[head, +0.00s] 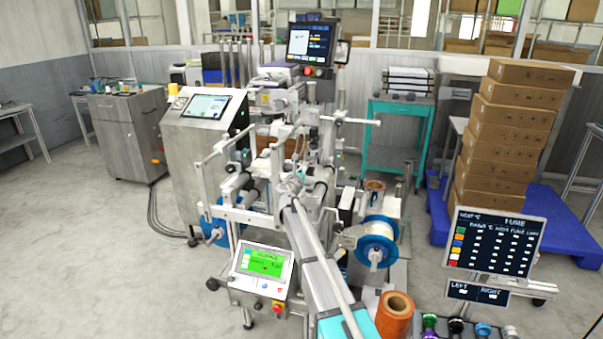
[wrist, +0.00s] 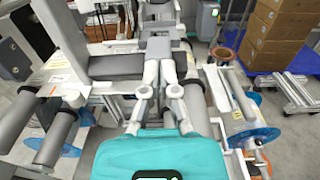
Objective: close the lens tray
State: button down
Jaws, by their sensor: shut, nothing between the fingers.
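My gripper (wrist: 160,70) is in the middle of the wrist view, with its pale grey fingers together and nothing held between them. In the head view my gripper (head: 290,184) is small, near the middle, in front of the film machine (head: 262,95). I cannot pick out a lens tray for certain in either view. In the wrist view, grey blocks and rollers of the machine (wrist: 115,66) lie beyond and left of the fingers. I cannot tell whether the fingertips touch anything.
A blue-flanged reel (head: 376,240) sticks out at the machine's right. A green-screen panel (head: 264,262) stands at front left. An orange roll (head: 395,312) and several coloured caps are at the bottom right. Stacked cartons (head: 510,130) stand on a blue pallet. Open floor lies left.

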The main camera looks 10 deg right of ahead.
aim_at(307, 163)
jog(key=x, duration=0.7)
jog(key=shift+w, duration=0.3)
jog(key=shift+d, duration=0.1)
jog(key=shift+w+r, duration=0.1)
jog(key=shift+w, duration=0.05)
jog(key=shift+s, duration=0.65)
jog(key=v, duration=1.3)
jog(key=shift+a, duration=0.2)
jog(key=shift+s, duration=0.1)
